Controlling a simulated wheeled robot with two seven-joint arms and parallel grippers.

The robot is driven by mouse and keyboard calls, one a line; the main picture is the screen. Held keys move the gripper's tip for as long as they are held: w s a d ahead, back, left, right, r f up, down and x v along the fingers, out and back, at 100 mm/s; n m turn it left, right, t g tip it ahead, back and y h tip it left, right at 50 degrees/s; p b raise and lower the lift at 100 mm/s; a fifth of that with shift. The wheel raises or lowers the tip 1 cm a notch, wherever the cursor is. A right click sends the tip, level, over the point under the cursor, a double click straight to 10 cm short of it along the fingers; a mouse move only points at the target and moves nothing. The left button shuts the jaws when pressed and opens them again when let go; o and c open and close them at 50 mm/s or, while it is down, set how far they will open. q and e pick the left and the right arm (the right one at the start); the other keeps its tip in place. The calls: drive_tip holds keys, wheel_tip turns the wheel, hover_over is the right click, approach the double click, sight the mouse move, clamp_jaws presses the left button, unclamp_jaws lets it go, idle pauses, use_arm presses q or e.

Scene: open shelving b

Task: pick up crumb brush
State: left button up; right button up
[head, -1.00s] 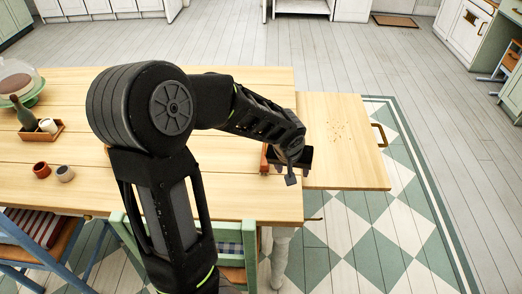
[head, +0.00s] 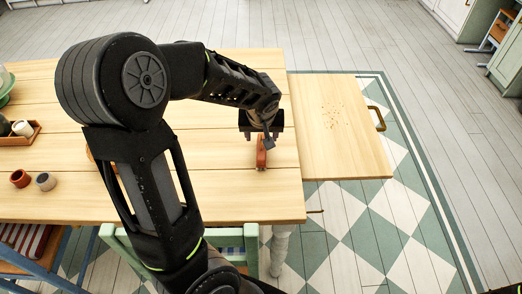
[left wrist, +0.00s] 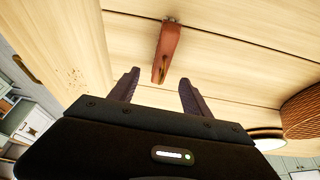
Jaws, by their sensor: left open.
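The crumb brush (head: 261,158) is a narrow reddish-brown piece lying on the wooden table (head: 215,205) near its right edge. The gripper hides part of it in the head view. My left gripper (head: 262,130) is above its far end, jaws open. In the left wrist view the brush (left wrist: 167,48) lies beyond the open fingers (left wrist: 158,80), its near end roughly in line with the gap between them. Nothing is between the fingers. My right gripper is not in view.
A wooden leaf (head: 345,130) with scattered crumbs (head: 335,115) and a brass handle (head: 377,118) extends at the right. Two small cups (head: 45,181) and a wooden tray (head: 20,136) are at the left. A green chair (head: 230,236) stands at the front.

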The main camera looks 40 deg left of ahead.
use_arm(q)
drive_tip(key=shift+w+a+f, duration=0.2)
drive_tip(key=shift+w+f, duration=0.05)
drive_tip(key=shift+f, duration=0.4)
drive_tip(key=shift+p+x, duration=0.4)
drive_tip(key=shift+x, duration=2.25)
clamp_jaws()
